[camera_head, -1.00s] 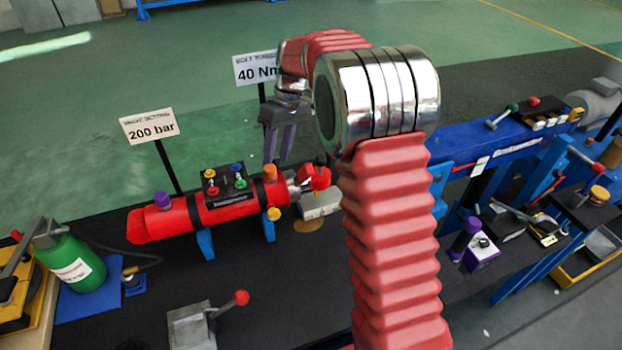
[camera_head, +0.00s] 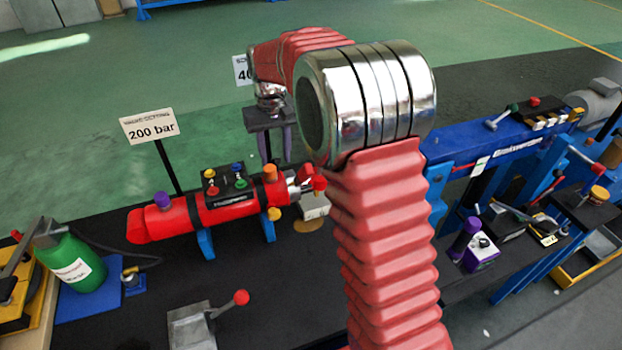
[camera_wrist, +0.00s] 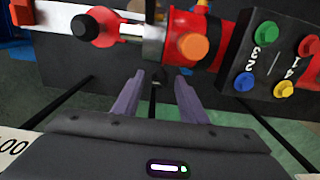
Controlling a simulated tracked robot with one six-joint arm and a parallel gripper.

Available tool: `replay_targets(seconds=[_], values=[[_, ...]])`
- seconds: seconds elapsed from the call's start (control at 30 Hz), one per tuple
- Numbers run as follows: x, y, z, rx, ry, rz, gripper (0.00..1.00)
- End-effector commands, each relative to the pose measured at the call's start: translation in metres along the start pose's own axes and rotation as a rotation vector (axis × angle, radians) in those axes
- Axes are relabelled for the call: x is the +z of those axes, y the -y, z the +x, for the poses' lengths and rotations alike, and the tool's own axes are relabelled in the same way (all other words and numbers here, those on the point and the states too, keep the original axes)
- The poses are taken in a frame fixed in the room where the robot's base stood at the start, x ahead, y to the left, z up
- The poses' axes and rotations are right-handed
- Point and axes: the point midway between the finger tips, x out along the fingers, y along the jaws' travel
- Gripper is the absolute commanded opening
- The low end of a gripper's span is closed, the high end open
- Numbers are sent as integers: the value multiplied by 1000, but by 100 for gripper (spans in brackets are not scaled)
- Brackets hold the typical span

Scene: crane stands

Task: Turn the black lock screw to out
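The black lock screw (camera_wrist: 84,27) is a round black knob on the red end piece (camera_wrist: 105,27) of the cylinder's rod, at the upper left in the wrist view. In the head view the screw is hidden behind my arm. The red cylinder (camera_head: 225,207) lies on blue supports. My gripper (camera_wrist: 160,74) is open and empty, its two grey fingers apart. Its tips lie to the right of and below the screw in the wrist view, nearer the orange knob (camera_wrist: 192,46). In the head view my gripper (camera_head: 276,160) hangs above and behind the cylinder's right end.
A black block with several coloured knobs (camera_head: 225,184) sits on the cylinder, and a purple knob (camera_head: 162,200) stands on its left part. The 200 bar sign (camera_head: 150,127) stands behind. A grey block with a red-tipped lever (camera_head: 241,297) is in front. Dark bench is clear between them.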

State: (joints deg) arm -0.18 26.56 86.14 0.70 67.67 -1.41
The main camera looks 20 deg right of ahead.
Motion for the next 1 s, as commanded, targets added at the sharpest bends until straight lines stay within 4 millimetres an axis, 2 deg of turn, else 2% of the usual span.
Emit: replay_targets(seconds=[0.37, 1.0], values=[[0, 3, 0, 94, 0, 162, 38], [-2, 11, -88, 97, -2, 171, 38]])
